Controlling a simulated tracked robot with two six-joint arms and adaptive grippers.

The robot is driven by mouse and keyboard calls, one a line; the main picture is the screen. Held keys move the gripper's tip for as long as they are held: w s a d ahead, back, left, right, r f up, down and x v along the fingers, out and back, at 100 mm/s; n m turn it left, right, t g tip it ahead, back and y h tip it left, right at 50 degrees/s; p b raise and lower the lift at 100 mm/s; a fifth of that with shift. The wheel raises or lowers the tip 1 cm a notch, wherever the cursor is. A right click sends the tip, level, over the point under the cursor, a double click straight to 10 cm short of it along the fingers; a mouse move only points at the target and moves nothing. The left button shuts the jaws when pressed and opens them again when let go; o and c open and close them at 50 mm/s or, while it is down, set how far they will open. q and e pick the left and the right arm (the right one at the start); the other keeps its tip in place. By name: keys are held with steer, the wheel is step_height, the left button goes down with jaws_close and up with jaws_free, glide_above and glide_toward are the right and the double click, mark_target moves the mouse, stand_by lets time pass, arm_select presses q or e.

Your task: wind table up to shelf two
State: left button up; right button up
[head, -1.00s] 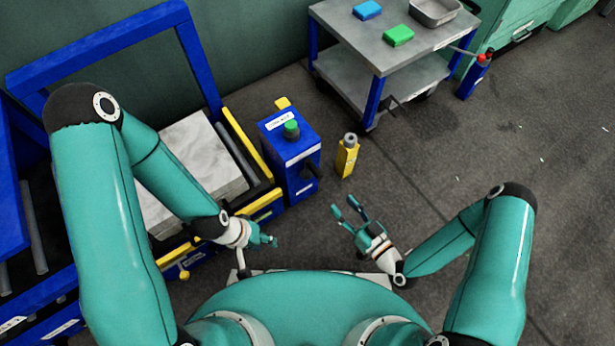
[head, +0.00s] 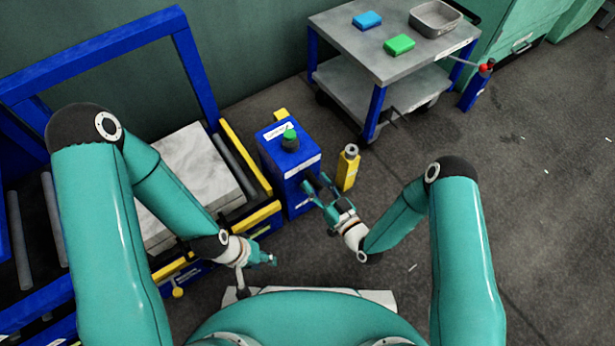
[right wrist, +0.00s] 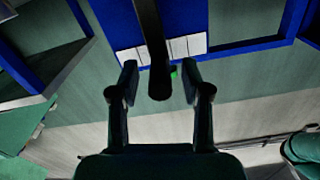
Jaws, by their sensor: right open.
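The table (head: 248,220) with yellow edges and rollers stands at the left, bearing a pale marbled slab (head: 195,170). Beside it stands a blue box (head: 292,165) with a green knob on top. My right gripper (head: 317,186) is open at the box's right side. In the right wrist view a dark handle (right wrist: 152,40) reaches between the open fingers of the right gripper (right wrist: 160,80), with no visible grip on it. In the head view the gripper hides the handle. My left gripper (head: 268,259) is near the table's front corner; its jaw opening is unclear.
A yellow post (head: 347,170) stands just right of the blue box, close to my right gripper. A grey trolley (head: 380,60) with a blue block, a green block and a metal tray is at the back.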

mark_target(306, 176)
steer(key=shift+b+x, duration=0.3)
steer(key=shift+x, duration=1.45)
jaws_close()
steer(key=shift+a, duration=0.45)
steer(key=shift+d, duration=0.3)
